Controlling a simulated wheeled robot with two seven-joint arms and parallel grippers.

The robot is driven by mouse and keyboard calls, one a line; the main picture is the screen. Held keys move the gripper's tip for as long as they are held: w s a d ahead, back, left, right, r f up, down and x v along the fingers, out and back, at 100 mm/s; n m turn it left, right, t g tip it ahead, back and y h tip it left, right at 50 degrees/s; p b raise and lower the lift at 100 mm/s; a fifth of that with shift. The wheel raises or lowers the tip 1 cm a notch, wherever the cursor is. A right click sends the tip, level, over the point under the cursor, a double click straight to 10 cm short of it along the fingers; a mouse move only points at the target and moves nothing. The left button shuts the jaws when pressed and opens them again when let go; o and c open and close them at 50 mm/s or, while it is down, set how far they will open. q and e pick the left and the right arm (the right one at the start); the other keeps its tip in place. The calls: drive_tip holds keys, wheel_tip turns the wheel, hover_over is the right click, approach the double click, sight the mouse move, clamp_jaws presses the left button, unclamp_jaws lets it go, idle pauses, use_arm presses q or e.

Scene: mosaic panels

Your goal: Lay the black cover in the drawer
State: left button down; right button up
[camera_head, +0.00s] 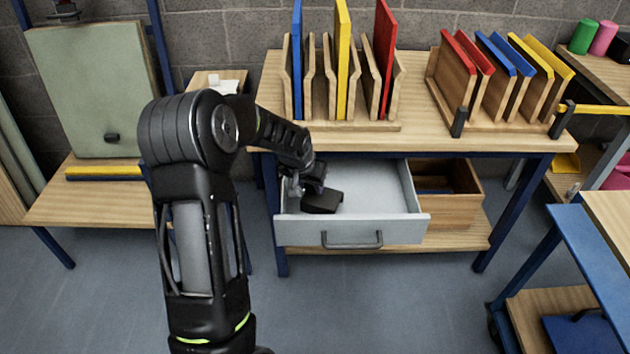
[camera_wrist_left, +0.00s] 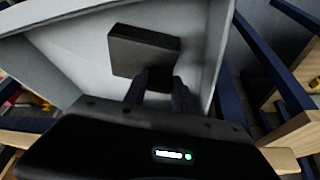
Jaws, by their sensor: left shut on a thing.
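The black cover (camera_head: 322,202) is a small dark block inside the open grey drawer (camera_head: 385,205), near its left side. It also shows in the left wrist view (camera_wrist_left: 143,50), at the tips of the fingers. My left gripper (camera_head: 308,185) reaches down into the drawer from the left and is shut on the cover. In the left wrist view its fingers (camera_wrist_left: 160,85) meet the cover's near edge. I cannot tell whether the cover touches the drawer floor. The rest of the drawer looks empty. My right gripper is not in view.
The drawer is pulled out under a wooden workbench (camera_head: 420,139) holding upright coloured panels in racks. A brown wooden box (camera_head: 455,190) stands right of the drawer. A blue cart (camera_head: 580,235) is at the right. A green-grey board (camera_head: 95,85) leans at the left.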

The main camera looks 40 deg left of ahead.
sight(308, 199)
use_arm(q)
drive_tip(key=w, duration=0.2)
drive_tip(key=w+f, duration=0.1)
drive_tip(key=shift+a, duration=0.35)
drive_tip(key=shift+f, duration=0.1)
drive_tip(key=shift+f, duration=0.2)
drive_tip(key=c, duration=1)
unclamp_jaws()
drive_tip(key=shift+r, duration=0.15)
drive_tip(key=shift+s+r, duration=0.2)
drive_tip(key=shift+r, duration=0.35)
drive_tip(key=p+v, duration=0.1)
drive_tip(key=v, duration=1)
drive_tip(key=shift+s+f, duration=0.1)
